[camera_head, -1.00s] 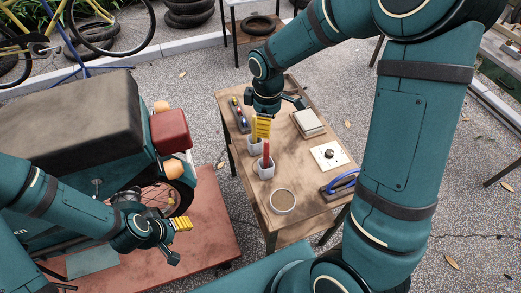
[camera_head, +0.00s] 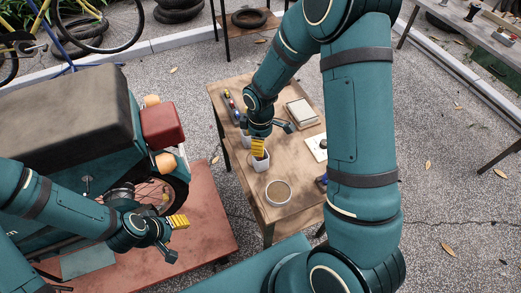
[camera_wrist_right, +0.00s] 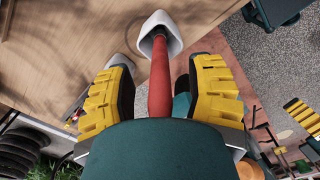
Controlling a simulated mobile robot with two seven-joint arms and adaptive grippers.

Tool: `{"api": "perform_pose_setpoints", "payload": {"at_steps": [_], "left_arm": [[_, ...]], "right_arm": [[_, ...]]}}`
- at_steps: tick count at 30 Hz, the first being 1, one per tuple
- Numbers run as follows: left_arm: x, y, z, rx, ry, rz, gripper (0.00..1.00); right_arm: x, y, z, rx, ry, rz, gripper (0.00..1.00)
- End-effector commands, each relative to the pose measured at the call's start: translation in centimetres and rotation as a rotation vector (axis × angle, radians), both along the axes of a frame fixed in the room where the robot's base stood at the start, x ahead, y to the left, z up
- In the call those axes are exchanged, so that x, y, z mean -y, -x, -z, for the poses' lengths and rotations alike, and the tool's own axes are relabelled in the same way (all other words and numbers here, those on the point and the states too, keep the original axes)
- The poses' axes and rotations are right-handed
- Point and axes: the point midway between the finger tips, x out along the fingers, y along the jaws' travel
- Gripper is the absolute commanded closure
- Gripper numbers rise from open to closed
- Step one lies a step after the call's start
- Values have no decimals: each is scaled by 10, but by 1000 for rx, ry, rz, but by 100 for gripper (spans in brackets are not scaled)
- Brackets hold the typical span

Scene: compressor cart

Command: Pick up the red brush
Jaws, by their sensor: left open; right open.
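The red brush (camera_wrist_right: 160,75) stands in a white cup (camera_wrist_right: 160,30) in the right wrist view. Its red handle runs between the two yellow fingers of my right gripper (camera_wrist_right: 160,90), which is open with a gap on each side of the handle. In the head view my right gripper (camera_head: 258,148) is just over the front white cup (camera_head: 260,166) on the small wooden table and hides nearly all of the brush. My left gripper (camera_head: 175,238) is open and empty beside the cart, over its red platform.
The wooden table (camera_head: 298,163) also carries a second white cup (camera_head: 246,141) behind, a round tin (camera_head: 278,193) in front and a pale box (camera_head: 302,112). The teal cart with a red box (camera_head: 161,124) stands to the left. My right upper arm hides the table's right side.

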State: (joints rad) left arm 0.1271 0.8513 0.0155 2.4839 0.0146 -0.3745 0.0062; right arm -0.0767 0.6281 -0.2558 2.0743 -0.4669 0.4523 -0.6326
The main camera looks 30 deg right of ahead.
Motion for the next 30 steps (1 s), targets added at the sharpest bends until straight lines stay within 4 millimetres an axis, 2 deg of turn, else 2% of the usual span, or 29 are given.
{"api": "perform_pose_setpoints", "payload": {"at_steps": [3, 9, 10, 12, 15, 26, 30], "left_arm": [[0, 0, 1, -1, 0, 0, 46], [0, 1, 1, -1, 0, 0, 46], [0, 1, 1, -1, 0, 0, 46], [0, 1, 1, -1, 0, 0, 46], [0, 1, 1, -1, 0, 0, 46], [0, 0, 0, -1, 0, 0, 46], [0, 0, -2, 1, 0, 0, 46]], "right_arm": [[0, 0, 7, 1, 1, 1, 47], [0, 0, 7, 1, 0, 1, 47], [0, 0, 7, 1, 0, 1, 44], [0, 0, 7, 1, 0, 1, 69], [0, 0, 7, 1, 0, 1, 100], [0, 0, 5, 1, 0, 1, 100], [0, -1, -9, 4, -1, 1, 100]]}}
